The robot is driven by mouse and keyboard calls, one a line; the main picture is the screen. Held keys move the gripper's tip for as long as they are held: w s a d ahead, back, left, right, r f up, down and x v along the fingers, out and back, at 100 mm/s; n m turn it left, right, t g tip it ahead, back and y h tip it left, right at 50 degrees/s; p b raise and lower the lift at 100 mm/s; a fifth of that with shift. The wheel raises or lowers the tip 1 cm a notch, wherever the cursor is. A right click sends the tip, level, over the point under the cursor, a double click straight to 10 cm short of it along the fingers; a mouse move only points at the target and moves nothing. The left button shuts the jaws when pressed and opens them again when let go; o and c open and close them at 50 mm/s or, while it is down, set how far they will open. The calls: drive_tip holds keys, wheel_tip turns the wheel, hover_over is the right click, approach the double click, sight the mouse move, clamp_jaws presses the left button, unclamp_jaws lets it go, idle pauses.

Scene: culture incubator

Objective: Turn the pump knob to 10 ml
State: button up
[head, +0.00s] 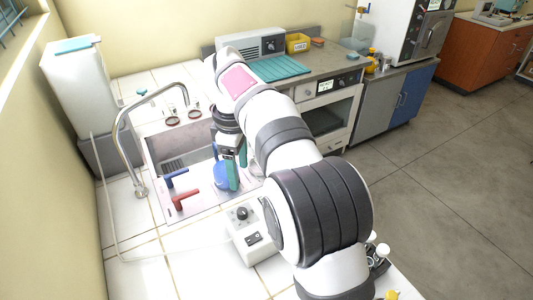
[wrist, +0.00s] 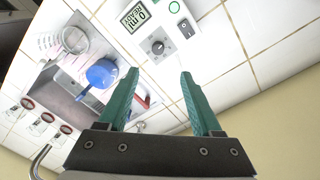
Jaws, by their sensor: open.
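The pump is a white box (head: 246,256) on the tiled counter at the front of the sink, with a dark round knob (head: 242,213) and a black switch on it. In the wrist view the pump (wrist: 158,30) is at the top, with its knob (wrist: 158,47) beside a small display that seems to read 0 ml and READY. My gripper (head: 236,168) hangs over the sink, behind the pump in the head view. Its two green fingers (wrist: 160,80) are apart with nothing between them, and they are clear of the knob.
The sink (head: 160,155) holds a blue round vessel (head: 221,176). Small glass beakers stand behind the sink. The counter left of the pump is mostly clear.

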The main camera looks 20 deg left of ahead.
sight(242, 211)
drive_tip(key=f, duration=1)
drive_tip(key=w+f, duration=0.1)
drive_tip(key=f, duration=0.5)
drive_tip(key=shift+a, duration=0.35)
drive_tip(key=shift+n, duration=0.3)
clamp_jaws()
